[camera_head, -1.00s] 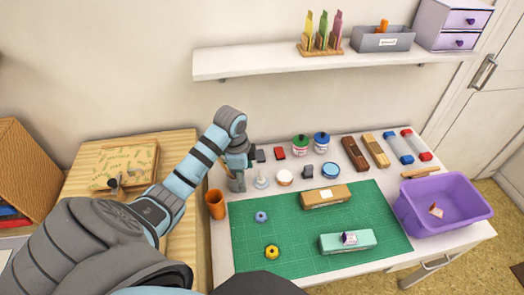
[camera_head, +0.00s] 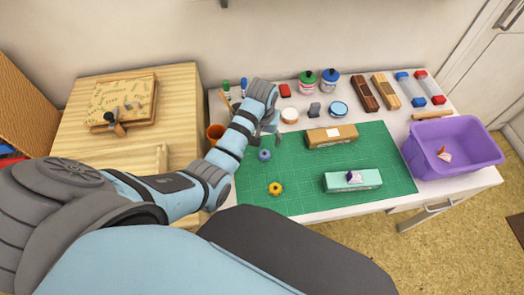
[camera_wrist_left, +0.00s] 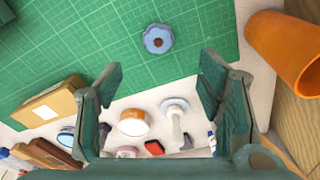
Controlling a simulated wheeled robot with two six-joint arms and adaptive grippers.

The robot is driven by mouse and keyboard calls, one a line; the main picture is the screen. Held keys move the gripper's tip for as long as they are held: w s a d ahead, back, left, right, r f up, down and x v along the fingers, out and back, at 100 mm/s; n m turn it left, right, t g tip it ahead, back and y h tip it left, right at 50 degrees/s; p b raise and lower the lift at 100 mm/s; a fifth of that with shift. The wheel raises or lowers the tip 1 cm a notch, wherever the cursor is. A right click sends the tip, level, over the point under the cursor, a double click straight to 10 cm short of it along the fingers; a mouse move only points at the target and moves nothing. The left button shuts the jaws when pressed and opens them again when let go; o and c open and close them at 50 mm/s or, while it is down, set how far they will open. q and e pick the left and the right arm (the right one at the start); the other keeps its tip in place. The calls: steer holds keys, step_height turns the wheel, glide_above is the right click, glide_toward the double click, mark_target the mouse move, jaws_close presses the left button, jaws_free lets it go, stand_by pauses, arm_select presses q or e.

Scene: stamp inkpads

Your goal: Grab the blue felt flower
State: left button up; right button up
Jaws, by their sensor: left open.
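The blue felt flower (camera_head: 264,155) lies on the green cutting mat (camera_head: 300,180), near the mat's upper left. In the left wrist view the flower (camera_wrist_left: 158,38), blue with a brown centre, lies on the mat (camera_wrist_left: 90,45) beyond the fingertips. My left gripper (camera_head: 270,138) is just above and behind the flower, partly hidden by its own arm. In the left wrist view my left gripper (camera_wrist_left: 160,70) is open, with nothing between its fingers. My right gripper is not in view.
A yellow flower (camera_head: 275,188), a kraft box (camera_head: 331,137) and a mint box (camera_head: 352,180) are on the mat. A purple bin (camera_head: 455,150) is at right. Jars and pads line the back.

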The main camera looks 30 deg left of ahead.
mark_target(264, 154)
arm_select(q)
step_height(264, 154, down, 8)
steer(key=shift+w+d+f+b, duration=0.15)
steer(key=shift+f+b, duration=0.1)
steer(key=shift+b, duration=0.9)
steer(key=c, duration=0.8)
